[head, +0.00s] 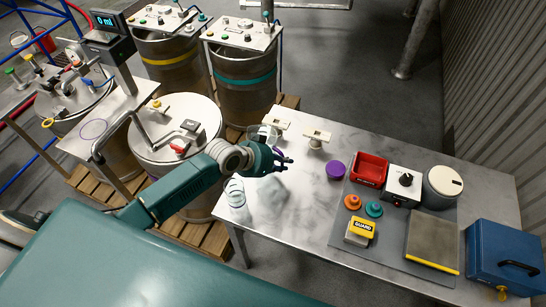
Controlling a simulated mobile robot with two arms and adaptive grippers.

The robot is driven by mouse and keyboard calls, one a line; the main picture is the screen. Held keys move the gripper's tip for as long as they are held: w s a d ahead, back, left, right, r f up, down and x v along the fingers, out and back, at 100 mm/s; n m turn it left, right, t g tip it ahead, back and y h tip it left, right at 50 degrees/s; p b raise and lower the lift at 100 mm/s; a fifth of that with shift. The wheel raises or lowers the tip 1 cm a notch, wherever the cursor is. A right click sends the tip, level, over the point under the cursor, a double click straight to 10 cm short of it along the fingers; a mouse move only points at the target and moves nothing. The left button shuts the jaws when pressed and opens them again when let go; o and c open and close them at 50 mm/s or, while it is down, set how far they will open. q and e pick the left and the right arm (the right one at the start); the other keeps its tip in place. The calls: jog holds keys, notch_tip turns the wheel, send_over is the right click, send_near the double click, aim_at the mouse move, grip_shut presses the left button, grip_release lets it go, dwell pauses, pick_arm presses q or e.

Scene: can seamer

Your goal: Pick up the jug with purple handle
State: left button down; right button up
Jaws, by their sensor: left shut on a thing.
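My left gripper (284,160) is over the back left part of the steel table. It is shut at a clear jug (262,132), which shows just behind the fingers. A small bit of purple shows between the fingers, so the jug's purple handle appears to be in their grip. The gripper hides most of the handle and part of the jug. I cannot tell whether the jug touches the table. A second clear vessel with markings (235,192) stands at the table's left edge; no handle shows on it. My right gripper is not in view.
A purple disc (335,170) lies right of the gripper. A red bin (369,168), a white control box (402,185) and a blue case (506,258) are at the right.

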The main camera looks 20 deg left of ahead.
pick_arm(q)
notch_tip(320, 180, up, 20)
jog(key=b, duration=0.2)
dwell(0.4)
